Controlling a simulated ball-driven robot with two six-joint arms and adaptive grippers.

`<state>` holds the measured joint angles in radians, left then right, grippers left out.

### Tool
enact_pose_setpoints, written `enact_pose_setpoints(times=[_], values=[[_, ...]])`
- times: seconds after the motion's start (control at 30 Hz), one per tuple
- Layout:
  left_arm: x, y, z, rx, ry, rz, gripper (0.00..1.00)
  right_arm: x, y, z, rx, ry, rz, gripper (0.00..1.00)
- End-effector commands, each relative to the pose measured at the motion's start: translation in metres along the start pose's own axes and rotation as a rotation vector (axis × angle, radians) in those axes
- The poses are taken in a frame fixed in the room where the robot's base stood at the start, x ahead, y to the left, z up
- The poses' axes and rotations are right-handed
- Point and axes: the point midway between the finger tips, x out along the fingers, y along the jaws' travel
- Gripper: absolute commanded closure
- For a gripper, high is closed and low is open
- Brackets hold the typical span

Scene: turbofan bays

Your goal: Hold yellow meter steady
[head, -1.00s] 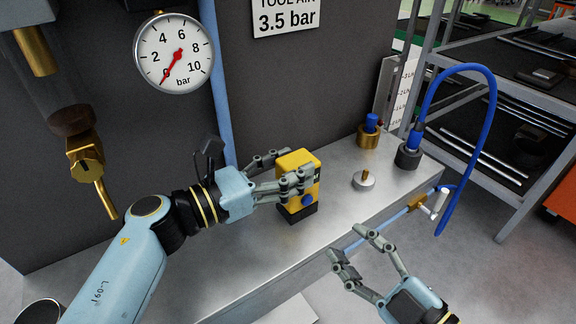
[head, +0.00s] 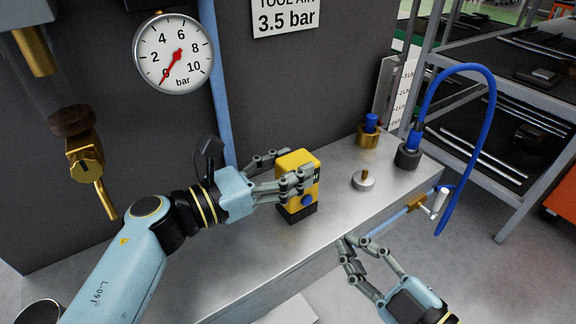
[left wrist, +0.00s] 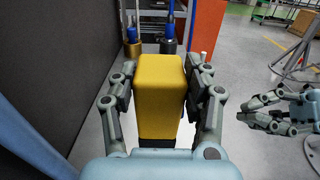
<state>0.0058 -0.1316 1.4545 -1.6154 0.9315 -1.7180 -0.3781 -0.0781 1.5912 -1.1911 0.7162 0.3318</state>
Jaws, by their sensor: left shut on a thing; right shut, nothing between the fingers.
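The yellow meter (head: 296,166) stands upright on the metal bench, with a dark base and a blue knob on its front. My left gripper (head: 282,176) is shut on it, a finger on each side. In the left wrist view the yellow meter (left wrist: 160,92) sits between the fingers of my left gripper (left wrist: 162,100). My right gripper (head: 348,246) is in front of the bench edge, fingers together and empty. It also shows at the right of the left wrist view (left wrist: 245,115).
On the bench (head: 345,185) are a small metal weight-like knob (head: 363,180), a brass fitting with blue top (head: 369,134) and a black socket holding a blue hose (head: 408,155). A valve with white handle (head: 434,202) juts from the front edge. A gauge (head: 174,53) reads about zero.

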Motion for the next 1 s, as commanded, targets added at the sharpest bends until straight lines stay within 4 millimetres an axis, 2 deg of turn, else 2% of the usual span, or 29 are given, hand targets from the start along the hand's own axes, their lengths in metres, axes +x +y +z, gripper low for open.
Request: enact_pose_setpoints(times=[0.83, 0.93, 1.0], values=[[-0.0002, 0.0000, -0.0005, 0.000, 0.001, 0.000, 0.90, 0.0000, 0.0000, 0.0000, -0.004, 0.000, 0.000, 1.00], [-0.0002, 0.0000, -0.0005, 0.000, 0.001, 0.000, 0.90, 0.0000, -0.0004, -0.0009, -0.053, 0.004, -0.002, 1.00], [-0.0002, 0.0000, -0.0005, 0.000, 0.001, 0.000, 0.90, 0.0000, -0.0029, -0.0036, -0.145, 0.018, -0.013, 1.00]])
